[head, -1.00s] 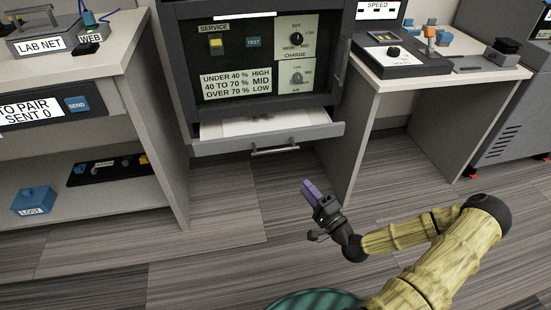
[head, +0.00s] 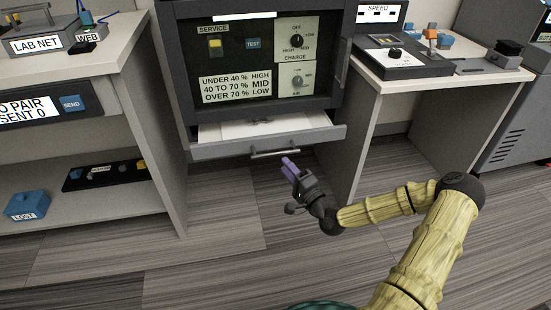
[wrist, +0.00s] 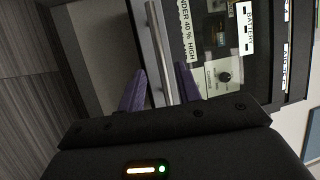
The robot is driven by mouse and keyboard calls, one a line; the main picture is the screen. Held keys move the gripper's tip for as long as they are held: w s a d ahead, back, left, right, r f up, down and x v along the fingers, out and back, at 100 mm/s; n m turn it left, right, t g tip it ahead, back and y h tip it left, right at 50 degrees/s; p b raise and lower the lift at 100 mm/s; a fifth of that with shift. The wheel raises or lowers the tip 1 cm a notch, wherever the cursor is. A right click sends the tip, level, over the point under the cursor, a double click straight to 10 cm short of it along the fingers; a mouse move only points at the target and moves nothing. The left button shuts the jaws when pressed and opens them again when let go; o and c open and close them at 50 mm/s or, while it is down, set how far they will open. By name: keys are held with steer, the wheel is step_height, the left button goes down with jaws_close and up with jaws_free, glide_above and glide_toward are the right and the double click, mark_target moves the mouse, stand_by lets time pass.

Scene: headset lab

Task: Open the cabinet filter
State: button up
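The dark grey cabinet (head: 183,75) has a grey drawer (head: 215,151) at its bottom, pulled partly out, with a pale interior and a small dark mark inside. No label reading filter is legible. A silver bar handle (head: 262,155) runs along the drawer front; it also shows in the wrist view (wrist: 157,45). My gripper (head: 289,162) has purple fingers and is at the right end of the handle. In the wrist view the fingers (wrist: 160,88) stand apart with the bar appearing between them. I cannot tell whether they touch it.
A left shelf unit (head: 150,115) holds a blue LOST box (head: 27,205) and a dark tray (head: 105,174). A white-topped desk (head: 425,72) with a control box (head: 401,63) stands at the right. The floor (head: 220,250) in front is clear.

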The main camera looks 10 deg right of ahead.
mark_target(276, 154)
steer(key=b+x, duration=0.2)
steer(key=x, duration=0.5)
jaws_close()
